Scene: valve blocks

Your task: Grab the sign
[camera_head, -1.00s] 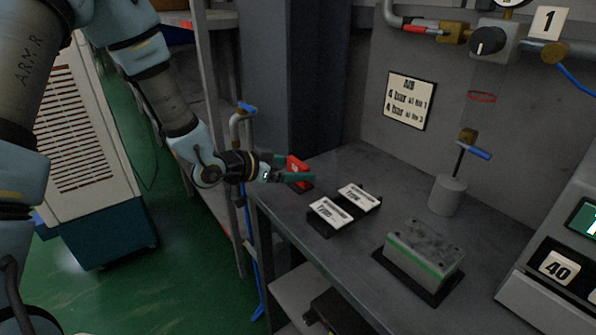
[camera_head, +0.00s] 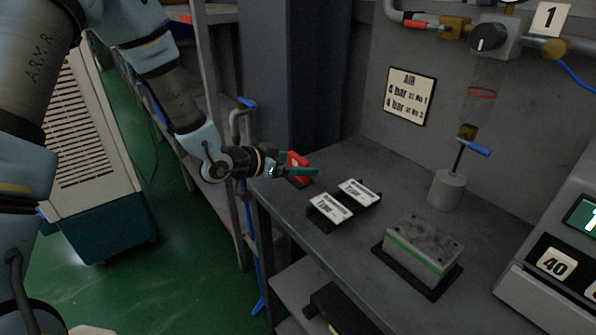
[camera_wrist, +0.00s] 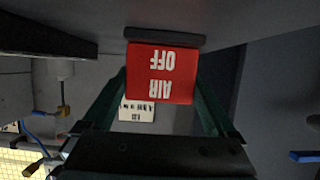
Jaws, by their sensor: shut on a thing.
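The red sign (camera_head: 297,159) stands on a dark base at the left corner of the bench in the head view. In the wrist view the sign (camera_wrist: 161,73) appears upside down, with white "AIR OFF" lettering and its dark base at the top. My gripper (camera_head: 302,168) has its teal fingers around the sign. In the wrist view the fingers of my gripper (camera_wrist: 161,88) lie along its left and right edges, shut on it. The near finger hides part of the sign in the head view.
A wall plate (camera_head: 411,95) hangs behind. A shelf rack (camera_head: 215,100) stands left.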

